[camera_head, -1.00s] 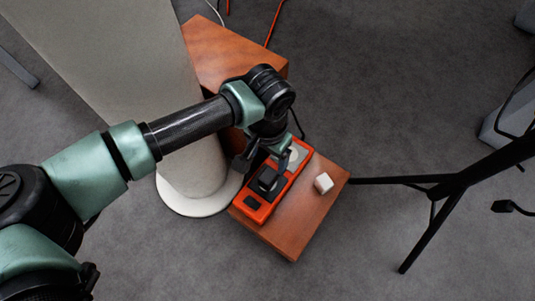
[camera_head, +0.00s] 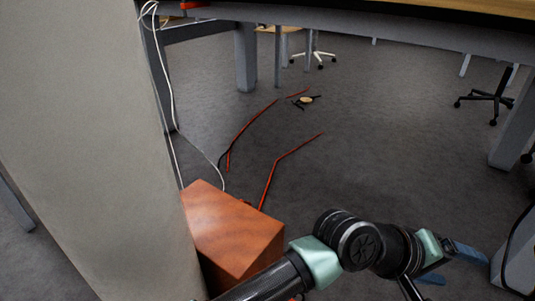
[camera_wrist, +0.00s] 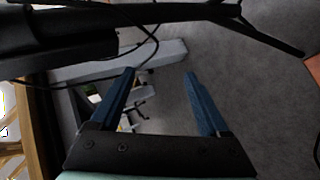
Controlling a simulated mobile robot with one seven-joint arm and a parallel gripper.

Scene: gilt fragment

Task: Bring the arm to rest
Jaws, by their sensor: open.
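My arm extends along the bottom of the head view, and my gripper (camera_head: 462,267) is at the lower right, past the wooden block. Its two blue fingers are spread. In the wrist view my gripper (camera_wrist: 160,74) has both blue fingers apart with nothing between them, over grey floor and some blurred furniture.
A reddish-brown wooden block (camera_head: 235,230) stands beside a wide pale column (camera_head: 90,140). A table (camera_head: 370,28) spans the top. Red cables (camera_head: 270,180) and a white cable lie behind the block. A chair (camera_head: 490,98) stands at the right. Grey floor (camera_head: 400,150) is open in the middle.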

